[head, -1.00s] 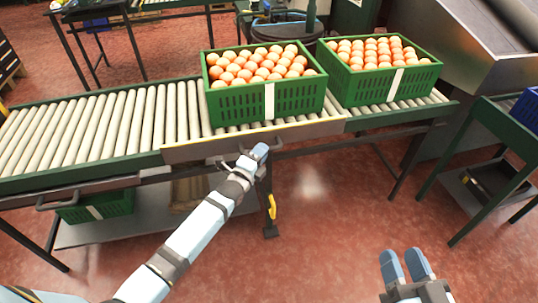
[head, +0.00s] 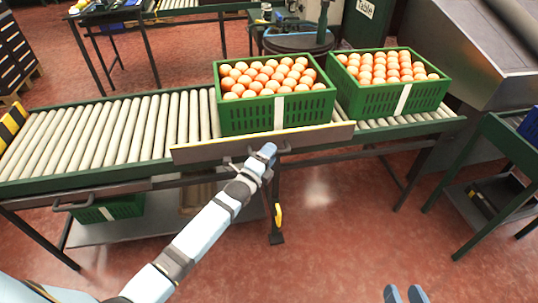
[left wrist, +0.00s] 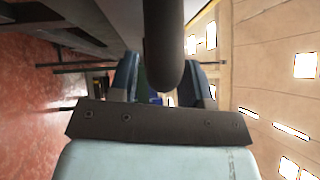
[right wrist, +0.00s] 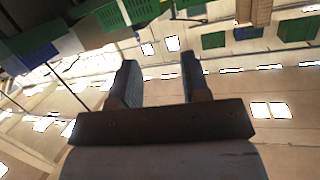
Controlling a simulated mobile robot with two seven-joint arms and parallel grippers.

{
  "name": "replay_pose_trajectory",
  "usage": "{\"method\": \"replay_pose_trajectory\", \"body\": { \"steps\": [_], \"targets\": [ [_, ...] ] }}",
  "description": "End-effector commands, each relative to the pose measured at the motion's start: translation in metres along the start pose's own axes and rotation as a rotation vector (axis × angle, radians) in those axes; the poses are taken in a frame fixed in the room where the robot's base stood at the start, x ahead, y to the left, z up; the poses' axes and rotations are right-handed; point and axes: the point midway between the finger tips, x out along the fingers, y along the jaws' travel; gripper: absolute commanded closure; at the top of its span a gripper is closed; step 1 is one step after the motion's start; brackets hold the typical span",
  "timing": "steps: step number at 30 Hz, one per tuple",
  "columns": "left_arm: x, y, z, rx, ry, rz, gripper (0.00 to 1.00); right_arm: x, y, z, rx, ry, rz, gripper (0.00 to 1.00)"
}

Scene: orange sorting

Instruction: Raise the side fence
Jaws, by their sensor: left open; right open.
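The side fence (head: 215,150) is a long grey-brown panel with a yellow top edge along the conveyor's near side, in front of the left crate. Its top edge stands slightly above the roller rail. A small handle (head: 283,150) sticks out from its face. My left gripper (head: 268,152) is at this handle, jaws open. In the left wrist view a dark rounded bar (left wrist: 165,45) passes between the spread fingers; contact cannot be told. My right gripper (head: 404,294) is open and empty over the floor at the bottom edge, and its spread fingers (right wrist: 160,80) show in the right wrist view.
Two green crates of oranges, left (head: 245,117) and right (head: 380,103), stand on the rollers (head: 110,130) behind the fence. Another panel with a handle (head: 75,203) hangs lower at the left. A green-framed stand (head: 475,165) is at the right. Floor between is clear.

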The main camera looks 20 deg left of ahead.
Motion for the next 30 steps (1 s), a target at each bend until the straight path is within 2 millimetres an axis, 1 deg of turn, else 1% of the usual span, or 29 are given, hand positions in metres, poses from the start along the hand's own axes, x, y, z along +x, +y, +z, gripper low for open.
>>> {"method": "replay_pose_trajectory", "body": {
  "steps": [4, 7, 10, 15, 18, 21, 25, 30],
  "targets": [
    [-0.007, 0.0, 0.0, -0.001, 0.0, 0.002, 0.56, -0.001, 0.0, -0.002, -0.002, -0.003, 0.001, 0.57],
    [-0.021, 0.0, 0.0, 0.0, 0.0, 0.004, 0.56, -0.001, 0.001, -0.001, -0.007, -0.021, 0.005, 0.57],
    [-0.043, 0.0, 0.0, -0.001, 0.0, 0.006, 0.56, -0.003, 0.005, 0.005, -0.014, -0.057, 0.015, 0.57],
    [-0.084, 0.0, 0.0, -0.001, 0.0, 0.005, 0.56, -0.01, 0.013, 0.028, -0.016, -0.151, 0.043, 0.57],
    [-0.104, -0.001, 0.0, 0.0, 0.0, 0.003, 0.56, -0.014, 0.016, 0.039, -0.014, -0.192, 0.056, 0.57],
    [-0.12, -0.001, 0.0, 0.0, 0.0, 0.002, 0.56, -0.016, 0.017, 0.045, -0.009, -0.218, 0.064, 0.57],
    [-0.133, 0.0, 0.0, 0.0, 0.0, 0.001, 0.56, -0.016, 0.017, 0.042, -0.008, -0.213, 0.067, 0.57],
    [-0.138, 0.0, 0.0, 0.0, 0.0, 0.0, 0.56, -0.014, 0.018, 0.039, -0.012, -0.206, 0.066, 0.57]
  ]
}}
